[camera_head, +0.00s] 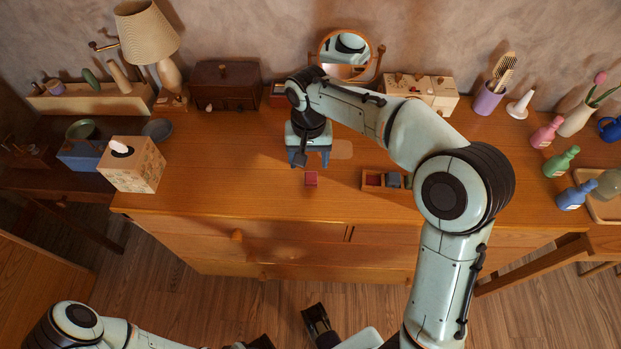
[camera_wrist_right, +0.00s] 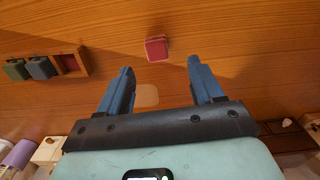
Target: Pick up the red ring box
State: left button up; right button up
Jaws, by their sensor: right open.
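The red ring box (camera_head: 310,178) is a small red block standing alone on the wooden dresser top, near its front edge. It also shows in the right wrist view (camera_wrist_right: 157,49), just beyond and between the fingertips. My right gripper (camera_head: 311,160) is open and empty, with blue fingers pointing down behind the box in the head view. In the right wrist view its two fingers (camera_wrist_right: 160,68) are spread wide and apart from the box.
A tissue box (camera_head: 133,165) stands at the left, a dark chest (camera_head: 226,86) and mirror (camera_head: 345,53) at the back. Colored bottles (camera_head: 562,161) stand far right. The dresser top around the ring box is clear.

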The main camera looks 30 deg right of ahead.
aim_at(311, 176)
jog(key=shift+w+f, duration=0.1)
jog(key=shift+f, duration=0.85)
jog(key=shift+d+f+b, duration=0.15)
jog(key=shift+f+b, duration=0.15)
jog(key=shift+f, duration=1.05)
jog(key=shift+d+f+b, duration=0.15)
jog(key=shift+f+b, duration=0.1)
jog(key=shift+f, duration=1.05)
jog(key=c, duration=1.1)
